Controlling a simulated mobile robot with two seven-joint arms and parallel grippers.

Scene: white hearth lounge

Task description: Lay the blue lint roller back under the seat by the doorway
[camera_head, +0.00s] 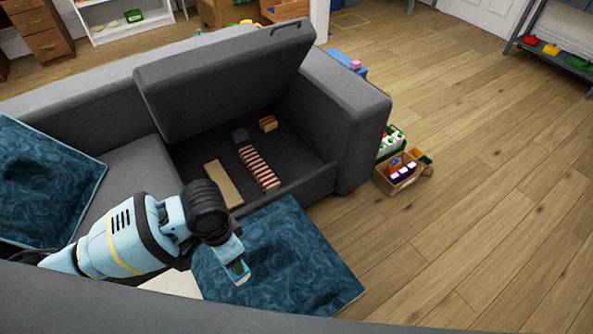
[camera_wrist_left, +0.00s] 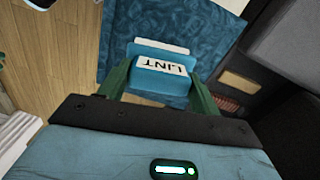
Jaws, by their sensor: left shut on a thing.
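The blue lint roller, with a white label reading LINT (camera_wrist_left: 165,70), sits between the two green fingers of my left gripper (camera_wrist_left: 162,85). The gripper is shut on it. In the head view my left gripper (camera_head: 237,268) is over a teal patterned cushion (camera_head: 300,262), just in front of the grey sofa (camera_head: 357,130). The sofa's right seat (camera_head: 220,85) is raised, showing an open dark storage space (camera_head: 222,150) beneath. The gripper is outside this space, on its near side. My right gripper is in neither view.
The space holds a tan block (camera_head: 223,184), a red-and-white striped item (camera_head: 259,168), a small dark box (camera_head: 240,136) and an orange-brown block (camera_head: 268,123). A wooden toy crate (camera_head: 397,180) stands right of the sofa. The wooden floor (camera_head: 470,190) farther right is clear.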

